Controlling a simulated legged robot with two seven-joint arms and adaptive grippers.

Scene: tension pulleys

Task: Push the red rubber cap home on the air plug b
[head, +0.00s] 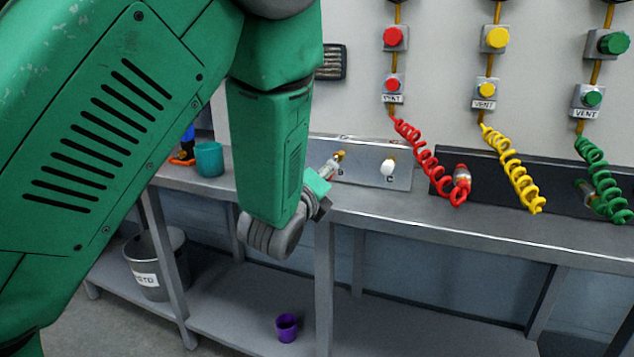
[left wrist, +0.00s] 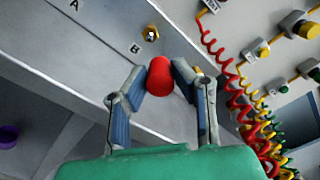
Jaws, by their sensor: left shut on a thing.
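The red rubber cap (left wrist: 160,77) shows in the left wrist view between the two fingers of my left gripper (left wrist: 159,74), which is shut on it. The brass air plug b (left wrist: 151,34) sticks out of the metal panel beside the letter B. A visible gap lies between the cap and the plug in this view. In the head view my left gripper (head: 331,170) reaches the panel just below plug b (head: 340,155). The cap is mostly hidden or too small to make out there. My right gripper is not in view.
A white cap (head: 387,167) sits at position C on the panel (head: 403,178). Red (head: 430,160), yellow (head: 512,168) and green (head: 602,180) coiled hoses hang to the right. A teal cup (head: 209,159) stands left on the bench (head: 450,222). A purple cup (head: 287,328) stands on the lower shelf.

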